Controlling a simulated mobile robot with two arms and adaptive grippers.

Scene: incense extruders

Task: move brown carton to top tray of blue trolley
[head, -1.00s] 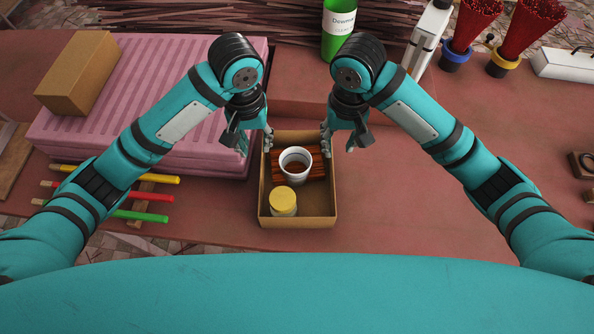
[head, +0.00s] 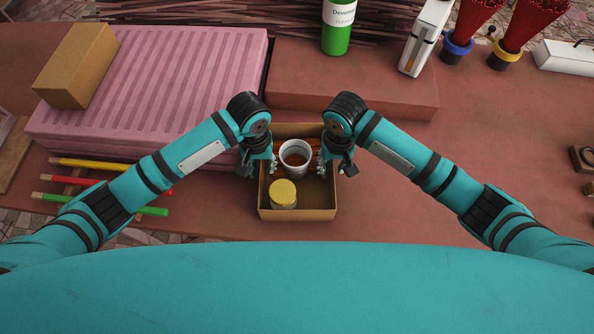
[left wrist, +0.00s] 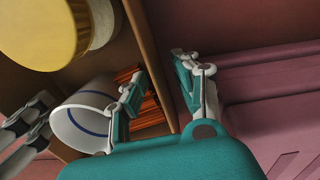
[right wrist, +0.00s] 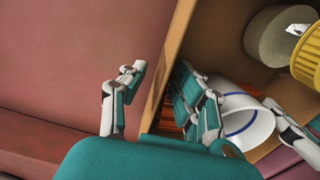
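An open brown carton (head: 298,215) stands on the table in front of me. It holds a white cup (head: 295,155), a jar with a yellow lid (head: 283,192) and reddish-brown sticks. My left gripper (head: 259,168) is open at its left wall, one finger inside and one outside; the left wrist view shows a gap around the wall (left wrist: 160,70). My right gripper (head: 336,167) is open astride the right wall in the same way, and the wall (right wrist: 172,65) shows between its fingers in the right wrist view. No blue trolley is in view.
A pink slab stack (head: 180,80) with a closed brown box (head: 76,66) on it is close on the left. A reddish block (head: 350,85) lies behind the carton. A green bottle (head: 337,38) stands at the back. The table right of the carton is mostly clear.

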